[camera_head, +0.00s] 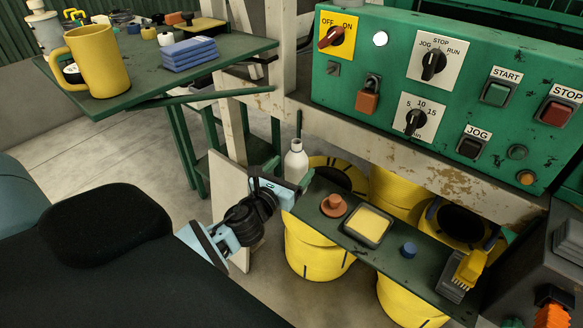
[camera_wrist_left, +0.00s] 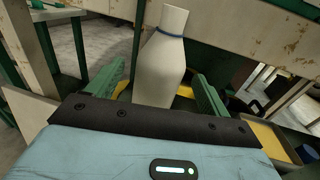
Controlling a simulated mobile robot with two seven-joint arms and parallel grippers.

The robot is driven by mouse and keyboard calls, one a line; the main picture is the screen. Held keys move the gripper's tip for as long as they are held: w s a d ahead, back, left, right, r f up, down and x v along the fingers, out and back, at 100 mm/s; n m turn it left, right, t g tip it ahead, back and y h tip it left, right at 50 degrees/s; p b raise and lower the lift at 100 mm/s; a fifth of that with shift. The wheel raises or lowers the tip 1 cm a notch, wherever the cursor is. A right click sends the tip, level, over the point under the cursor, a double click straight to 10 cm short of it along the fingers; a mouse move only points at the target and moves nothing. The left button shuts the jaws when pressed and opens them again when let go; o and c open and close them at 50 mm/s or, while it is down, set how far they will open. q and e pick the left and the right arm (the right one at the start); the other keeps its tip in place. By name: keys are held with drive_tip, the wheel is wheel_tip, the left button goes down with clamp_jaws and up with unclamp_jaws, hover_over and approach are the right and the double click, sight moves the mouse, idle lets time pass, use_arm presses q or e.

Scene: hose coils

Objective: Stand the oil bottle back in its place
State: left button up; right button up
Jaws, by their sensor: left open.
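The oil bottle, taken to be the pale bottle (camera_head: 296,163) with a narrow neck, stands roughly upright beside the left end of the narrow green shelf (camera_head: 319,190). In the left wrist view the bottle (camera_wrist_left: 160,72) shows a blue ring at its neck. My left gripper (camera_head: 284,176) is open at the bottle, with its green fingers on either side. In the left wrist view, gaps show between the bottle and both fingers (camera_wrist_left: 164,88). The bottle's base is hidden behind my gripper, so what it rests on cannot be told. My right gripper is not in view.
The shelf holds an orange-brown knob (camera_head: 333,206), a yellow-filled tray (camera_head: 368,225), a blue cap (camera_head: 408,250) and a yellow-handled brush (camera_head: 467,270). Yellow coils (camera_head: 313,250) stand below. The green control panel (camera_head: 445,85) overhangs. A table (camera_head: 225,47) with a yellow mug (camera_head: 98,65) is left.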

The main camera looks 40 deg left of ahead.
use_arm(q)
drive_tip(key=shift+s+d, duration=0.2)
drive_tip(key=shift+s, duration=1.35)
drive_tip(key=shift+s+p, duration=0.35)
drive_tip(key=shift+s, duration=0.5)
drive_tip(key=shift+d, duration=0.1)
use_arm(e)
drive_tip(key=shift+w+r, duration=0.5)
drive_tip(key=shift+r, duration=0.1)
use_arm(q)
drive_tip(key=shift+s, duration=0.1)
drive_tip(key=s+b, duration=0.1)
drive_tip(key=s, duration=0.6)
drive_tip(key=shift+s+d, duration=0.35)
drive_tip(key=shift+s, duration=0.05)
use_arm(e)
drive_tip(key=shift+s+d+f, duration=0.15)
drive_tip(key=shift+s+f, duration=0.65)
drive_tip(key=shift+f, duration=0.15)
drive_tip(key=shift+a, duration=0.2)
